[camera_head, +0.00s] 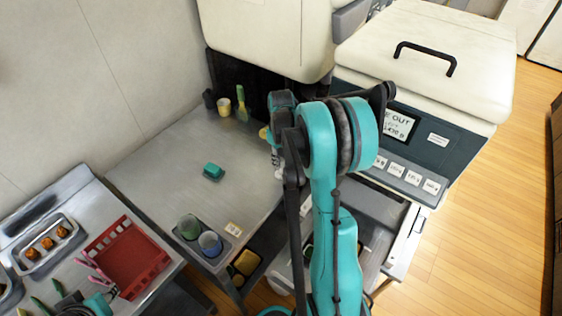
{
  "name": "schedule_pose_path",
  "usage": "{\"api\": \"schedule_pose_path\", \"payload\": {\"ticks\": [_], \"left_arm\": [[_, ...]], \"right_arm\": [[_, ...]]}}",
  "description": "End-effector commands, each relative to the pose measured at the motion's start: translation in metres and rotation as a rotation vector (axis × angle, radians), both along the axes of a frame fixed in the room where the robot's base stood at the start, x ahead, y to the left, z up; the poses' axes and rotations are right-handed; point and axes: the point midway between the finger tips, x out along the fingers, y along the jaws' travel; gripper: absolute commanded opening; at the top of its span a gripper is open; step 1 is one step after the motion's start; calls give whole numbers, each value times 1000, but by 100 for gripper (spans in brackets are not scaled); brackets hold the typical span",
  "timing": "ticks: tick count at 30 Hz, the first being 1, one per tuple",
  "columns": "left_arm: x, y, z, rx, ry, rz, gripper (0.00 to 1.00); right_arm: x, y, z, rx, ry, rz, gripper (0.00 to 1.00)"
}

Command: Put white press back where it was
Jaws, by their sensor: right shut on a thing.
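My right arm reaches up through the middle of the view, and its gripper (276,148) points down over the far right part of the grey table (150,172). It is shut on a small whitish thing (277,161), which seems to be the white press. My own arm hides part of it, and I cannot tell whether it touches the table. Part of what looks like my left gripper (84,302) shows at the bottom left edge, and its fingers are not clear.
A teal block (213,171) lies on the table. Two cups (209,243) stand in a holder at the front. A red basket (126,258) and a food tray (47,243) are at left. A yellow cup (224,107) stands by the wall. A big white-lidded machine (430,50) stands right.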

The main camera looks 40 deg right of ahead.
Motion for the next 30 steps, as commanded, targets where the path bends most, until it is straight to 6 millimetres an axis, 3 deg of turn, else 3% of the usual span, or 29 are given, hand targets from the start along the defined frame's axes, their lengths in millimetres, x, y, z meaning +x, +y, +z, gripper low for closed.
{"api": "schedule_pose_path", "payload": {"ticks": [8,9,11,12,23,30], "left_arm": [[0,0,-2,0,0,0,32],[0,0,-2,0,0,0,32],[0,0,-2,0,0,0,32],[0,0,-2,0,0,0,32],[0,0,4,0,0,0,32],[0,0,18,0,0,0,32]], "right_arm": [[0,0,-2,0,0,0,0],[0,0,-3,0,0,0,26],[0,0,-2,0,0,0,42],[0,0,-2,0,0,0,44],[0,0,4,0,0,0,44],[0,0,50,0,0,0,44]]}}
